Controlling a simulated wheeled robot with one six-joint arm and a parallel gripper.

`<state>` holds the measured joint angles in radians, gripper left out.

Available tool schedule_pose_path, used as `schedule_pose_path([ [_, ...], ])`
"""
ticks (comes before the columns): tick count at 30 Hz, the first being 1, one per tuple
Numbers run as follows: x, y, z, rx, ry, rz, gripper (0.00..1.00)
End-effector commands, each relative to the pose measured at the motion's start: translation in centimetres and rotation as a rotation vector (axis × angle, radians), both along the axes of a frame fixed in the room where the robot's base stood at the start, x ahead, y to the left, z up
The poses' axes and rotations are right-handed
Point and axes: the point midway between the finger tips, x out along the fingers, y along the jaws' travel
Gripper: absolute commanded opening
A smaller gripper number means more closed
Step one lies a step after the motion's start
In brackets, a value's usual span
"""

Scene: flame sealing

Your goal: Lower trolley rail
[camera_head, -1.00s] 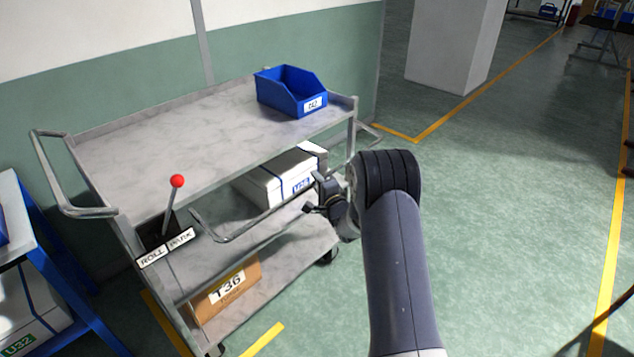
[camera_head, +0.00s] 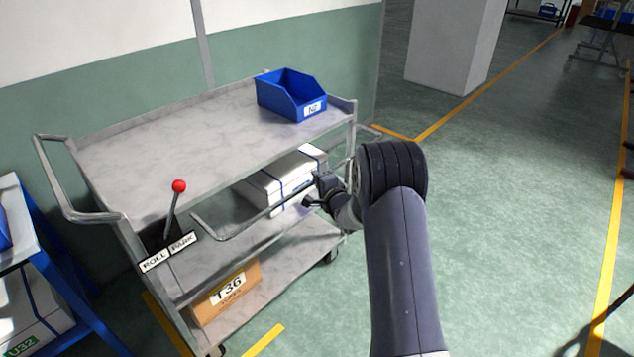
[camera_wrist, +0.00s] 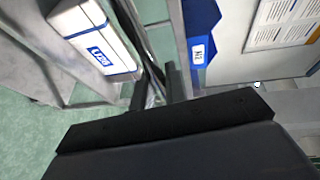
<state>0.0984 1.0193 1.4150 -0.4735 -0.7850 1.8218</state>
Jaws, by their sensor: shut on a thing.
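The trolley rail (camera_head: 258,217) is a bent grey metal bar along the near long side of the grey trolley (camera_head: 140,170). It runs across the gap between the top and middle shelves, in front of a white box. My gripper (camera_head: 315,195) is shut on the rail near its right part. In the wrist view, my gripper (camera_wrist: 157,90) has its fingers close together around the bar. The exact contact is small and partly hidden by the wrist.
A blue bin (camera_head: 290,97) stands on the top shelf. A red-knobbed lever (camera_head: 174,212) rises above the ROLL/PARK plates. A blue rack (camera_head: 50,260) is left; floor right is clear.

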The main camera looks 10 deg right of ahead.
Motion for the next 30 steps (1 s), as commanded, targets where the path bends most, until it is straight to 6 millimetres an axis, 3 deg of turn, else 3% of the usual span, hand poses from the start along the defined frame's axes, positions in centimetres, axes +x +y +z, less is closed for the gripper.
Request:
schedule_pose_path([
  [10, 0.13, 0.01, 0.83, 0.003, -0.010, -0.001, 0.00],
  [11, 0.13, 0.00, 0.83, 0.003, -0.010, -0.001, 0.15],
  [18, 0.10, 0.00, 0.78, 0.002, -0.009, -0.001, 0.35],
  [30, -0.68, -0.22, 0.81, 0.003, -0.008, -0.001, 0.36],
])
